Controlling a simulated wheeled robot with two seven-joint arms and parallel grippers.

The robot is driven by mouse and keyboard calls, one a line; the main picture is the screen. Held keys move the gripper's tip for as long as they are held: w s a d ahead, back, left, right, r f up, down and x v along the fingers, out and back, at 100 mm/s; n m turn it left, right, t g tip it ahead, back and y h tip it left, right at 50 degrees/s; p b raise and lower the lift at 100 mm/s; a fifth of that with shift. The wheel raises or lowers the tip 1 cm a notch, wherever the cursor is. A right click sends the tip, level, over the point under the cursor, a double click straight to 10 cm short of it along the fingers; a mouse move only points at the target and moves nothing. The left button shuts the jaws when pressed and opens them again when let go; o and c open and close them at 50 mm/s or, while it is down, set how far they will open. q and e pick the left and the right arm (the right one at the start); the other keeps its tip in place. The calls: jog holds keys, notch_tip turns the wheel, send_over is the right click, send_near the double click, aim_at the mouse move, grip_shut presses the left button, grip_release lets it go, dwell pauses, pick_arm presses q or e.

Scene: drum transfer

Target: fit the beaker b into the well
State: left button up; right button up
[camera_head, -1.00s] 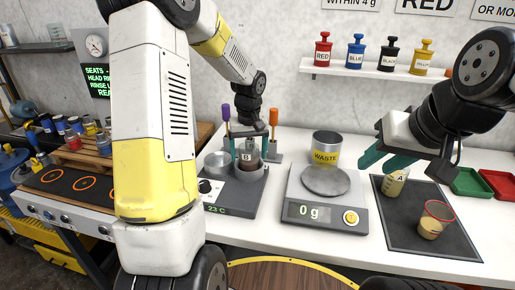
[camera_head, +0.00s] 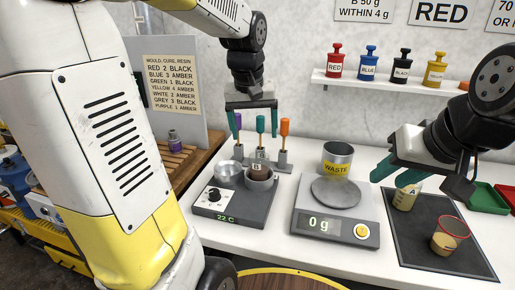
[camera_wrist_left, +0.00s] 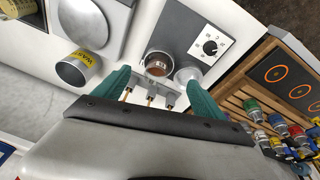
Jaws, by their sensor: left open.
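Beaker b (camera_head: 256,170), labelled B with brown contents, stands upright in the right-hand round well (camera_head: 262,185) of the grey heater unit. Its upper part shows above the well rim. My left gripper (camera_head: 250,106) is open and empty, well above the beaker and apart from it. In the left wrist view, the beaker (camera_wrist_left: 158,66) sits inside the well, beyond and between the teal fingers (camera_wrist_left: 162,95). My right gripper (camera_head: 398,173) looks open, near beaker A (camera_head: 405,197) on the dark mat; its fingertips partly overlap that area.
Purple, teal and orange-handled tools (camera_head: 284,128) stand in a rack behind the heater. A scale (camera_head: 335,222) reading 0 g, a WASTE pot (camera_head: 337,158) and an amber cup (camera_head: 448,238) stand to the right.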

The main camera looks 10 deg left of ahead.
pick_arm(q)
jog(key=s+d+r+m+t+h, duration=0.1)
jog(key=s+m+t+h, duration=0.1)
jog(key=s, duration=1.3)
jog(key=shift+d+m+t, duration=0.2)
jog(key=shift+m+t, duration=0.3)
jog(key=shift+t, duration=0.1)
dwell(0.7)
